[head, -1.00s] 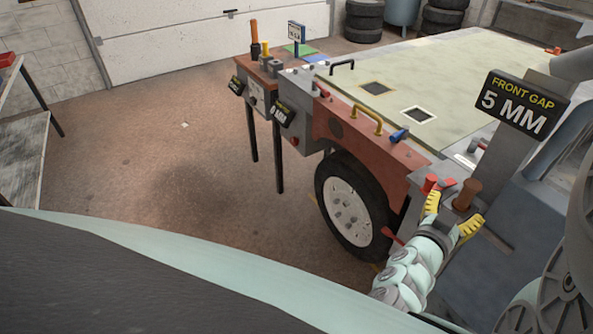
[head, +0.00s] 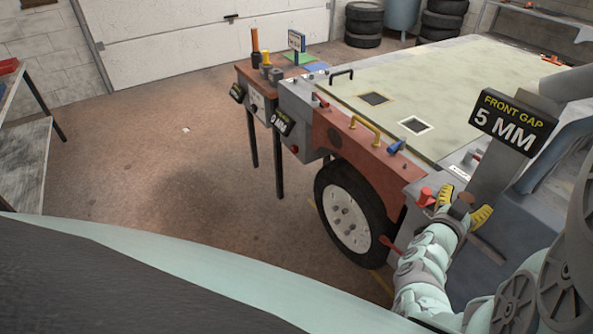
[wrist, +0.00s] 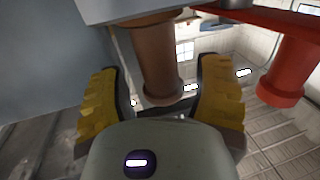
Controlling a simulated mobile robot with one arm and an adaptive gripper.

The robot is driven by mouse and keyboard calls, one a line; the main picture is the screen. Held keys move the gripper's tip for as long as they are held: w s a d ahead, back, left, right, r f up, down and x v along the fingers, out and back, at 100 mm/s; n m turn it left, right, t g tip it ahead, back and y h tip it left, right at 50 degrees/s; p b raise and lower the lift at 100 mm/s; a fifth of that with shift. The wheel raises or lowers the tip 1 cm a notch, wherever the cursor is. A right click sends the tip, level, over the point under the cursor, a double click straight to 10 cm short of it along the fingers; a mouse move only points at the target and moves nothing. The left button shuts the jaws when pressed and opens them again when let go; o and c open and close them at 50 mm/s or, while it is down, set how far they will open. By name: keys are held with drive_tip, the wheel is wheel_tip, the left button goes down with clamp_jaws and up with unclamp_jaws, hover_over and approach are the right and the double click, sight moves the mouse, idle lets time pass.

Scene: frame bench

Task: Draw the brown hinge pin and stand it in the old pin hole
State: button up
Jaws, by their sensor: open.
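The brown hinge pin (head: 461,207) stands at the front right corner of the bench, mostly hidden behind my gripper in the head view. In the wrist view the pin (wrist: 155,60) is a brown cylinder with a wider end, lying between the two yellow fingers. My gripper (head: 464,204) is open around it; in the wrist view the gripper (wrist: 159,80) shows gaps on both sides of the pin. I cannot tell which opening is the old pin hole.
A red knob (head: 425,196) stands just left of my gripper; a red cylinder (wrist: 290,68) shows in the wrist view. A sign (head: 512,119) reading FRONT GAP 5 MM stands behind.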

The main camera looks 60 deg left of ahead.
drive_tip(key=shift+w+a, duration=0.3)
drive_tip(key=shift+w, duration=0.6)
drive_tip(key=shift+o, duration=0.3)
clamp_jaws()
